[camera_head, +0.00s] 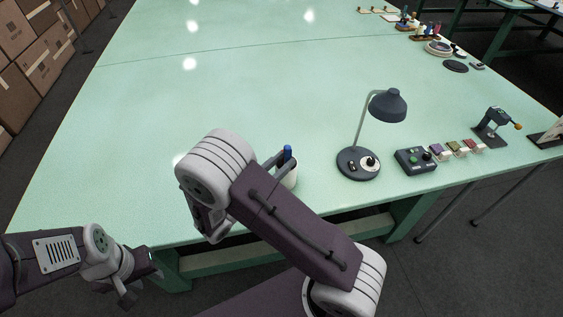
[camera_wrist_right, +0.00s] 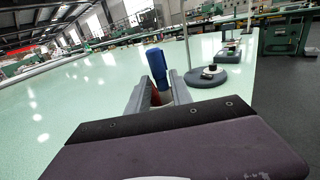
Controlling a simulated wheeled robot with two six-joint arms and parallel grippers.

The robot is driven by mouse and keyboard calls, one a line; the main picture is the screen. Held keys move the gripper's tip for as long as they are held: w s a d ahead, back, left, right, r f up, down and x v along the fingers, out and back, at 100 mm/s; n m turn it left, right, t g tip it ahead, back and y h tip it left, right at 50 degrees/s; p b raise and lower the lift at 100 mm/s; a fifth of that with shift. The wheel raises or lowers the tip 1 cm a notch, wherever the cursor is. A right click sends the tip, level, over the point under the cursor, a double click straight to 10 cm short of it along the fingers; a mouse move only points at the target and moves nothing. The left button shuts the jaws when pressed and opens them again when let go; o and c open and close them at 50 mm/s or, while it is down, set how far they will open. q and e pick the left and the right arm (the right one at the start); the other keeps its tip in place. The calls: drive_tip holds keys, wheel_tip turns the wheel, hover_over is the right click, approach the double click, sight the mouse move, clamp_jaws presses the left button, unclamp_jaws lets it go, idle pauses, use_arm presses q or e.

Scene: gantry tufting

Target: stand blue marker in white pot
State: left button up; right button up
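The blue marker (camera_head: 288,152) stands roughly upright with its lower part in the white pot (camera_head: 291,178) near the table's front edge. My right gripper (camera_head: 282,160) is at the pot, its fingers around the marker. In the right wrist view the marker's blue end (camera_wrist_right: 157,63) rises between the two fingers (camera_wrist_right: 159,84), leaning toward the left one. A gap shows at the right finger, so the gripper looks open. Part of the pot (camera_wrist_right: 165,98) shows between the fingers; the rest is hidden. My left gripper (camera_head: 140,277) hangs low off the table's front edge, apparently empty.
A dark desk lamp (camera_head: 388,105) stands right of the pot on its round base (camera_head: 358,164). A control box (camera_head: 415,160), small coloured blocks (camera_head: 465,146) and a clamp-like tool (camera_head: 494,122) line the right edge. The green table (camera_head: 130,130) is clear at left and middle.

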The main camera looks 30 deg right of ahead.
drive_tip(key=shift+o, duration=0.7)
drive_tip(key=v, duration=0.9)
idle(0.4)
